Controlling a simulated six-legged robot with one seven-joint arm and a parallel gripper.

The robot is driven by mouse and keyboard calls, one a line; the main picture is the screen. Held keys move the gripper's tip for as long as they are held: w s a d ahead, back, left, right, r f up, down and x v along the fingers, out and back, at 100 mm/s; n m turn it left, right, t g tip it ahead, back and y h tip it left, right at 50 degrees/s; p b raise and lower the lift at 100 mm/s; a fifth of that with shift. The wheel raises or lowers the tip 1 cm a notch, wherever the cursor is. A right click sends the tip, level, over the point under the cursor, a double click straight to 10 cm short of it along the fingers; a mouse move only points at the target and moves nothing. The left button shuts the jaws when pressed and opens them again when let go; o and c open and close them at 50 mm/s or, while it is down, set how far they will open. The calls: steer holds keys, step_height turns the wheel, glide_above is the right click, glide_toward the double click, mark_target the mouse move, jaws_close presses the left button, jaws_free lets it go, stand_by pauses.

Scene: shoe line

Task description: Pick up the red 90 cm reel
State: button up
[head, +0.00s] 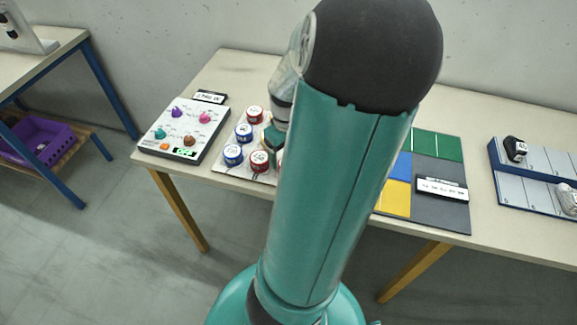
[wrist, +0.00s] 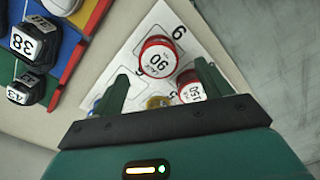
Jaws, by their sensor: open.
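The red reel marked 90 (wrist: 158,58) stands on a white numbered board (wrist: 208,48) in the wrist view. My gripper (wrist: 162,69) is open, with one green finger on each side of the picture; the 90 reel shows between and just beyond the fingertips. I cannot tell how high the fingers are above it. A second red reel, marked 150 (wrist: 191,88), is close beside the right finger and partly hidden. In the head view my arm hides much of the board, and I cannot tell which red reel there is the 90.
A yellow-topped item (wrist: 158,101) lies between the fingers, nearer my palm. Red (head: 255,114) and blue reels (head: 233,154) stand close together in the head view. Left is a panel with coloured knobs (head: 211,124); right is a coloured mat (head: 452,203).

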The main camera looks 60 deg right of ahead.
steer(key=shift+f, duration=2.75)
steer(key=c, duration=1.1)
steer(key=shift+o, duration=0.2)
steer(key=shift+d+r, duration=0.1)
steer(key=shift+r, duration=0.1)
